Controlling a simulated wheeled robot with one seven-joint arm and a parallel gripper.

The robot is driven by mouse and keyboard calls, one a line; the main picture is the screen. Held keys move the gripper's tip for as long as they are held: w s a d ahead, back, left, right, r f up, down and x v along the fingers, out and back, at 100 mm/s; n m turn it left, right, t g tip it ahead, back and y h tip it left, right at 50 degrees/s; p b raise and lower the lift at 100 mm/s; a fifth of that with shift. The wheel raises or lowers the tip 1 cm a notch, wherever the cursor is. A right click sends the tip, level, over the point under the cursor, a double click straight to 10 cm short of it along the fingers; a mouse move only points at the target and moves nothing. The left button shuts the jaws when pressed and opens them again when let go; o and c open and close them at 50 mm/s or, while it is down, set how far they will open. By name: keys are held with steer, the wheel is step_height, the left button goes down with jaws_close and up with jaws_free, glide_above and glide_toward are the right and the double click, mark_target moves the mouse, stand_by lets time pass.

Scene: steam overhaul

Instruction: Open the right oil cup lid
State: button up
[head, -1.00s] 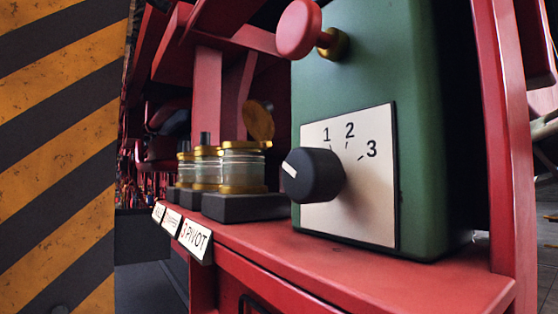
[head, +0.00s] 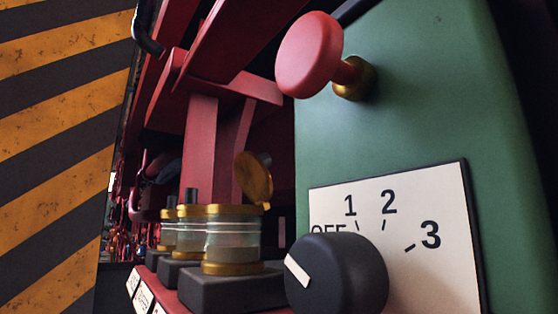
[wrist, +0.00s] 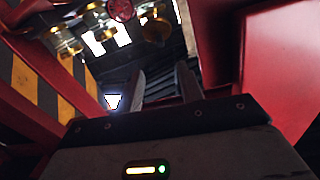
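Three glass oil cups with brass rims stand in a receding row in the head view. The nearest, rightmost cup (head: 233,240) sits on a dark block, and a round brass lid (head: 253,180) stands raised and tilted above its rim. The middle cup (head: 190,231) and far cup (head: 168,229) are partly hidden behind it; their tops look covered. In the wrist view, glass and brass cups (wrist: 66,42) show along the top left, apart from my gripper. My gripper (wrist: 162,87) has its two dark fingers spread with nothing held between them. It is not in the head view.
A green box (head: 420,100) with a black dial (head: 337,275) and a red knob (head: 309,55) stands close at right. A yellow-black striped panel (head: 60,130) is at left. Red beams (head: 200,150) rise behind the cups. A red surface (wrist: 280,70) lies close right of my gripper.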

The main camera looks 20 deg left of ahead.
mark_target(269, 163)
steer(key=p+x, duration=0.3)
steer(key=x, duration=1)
jaws_close()
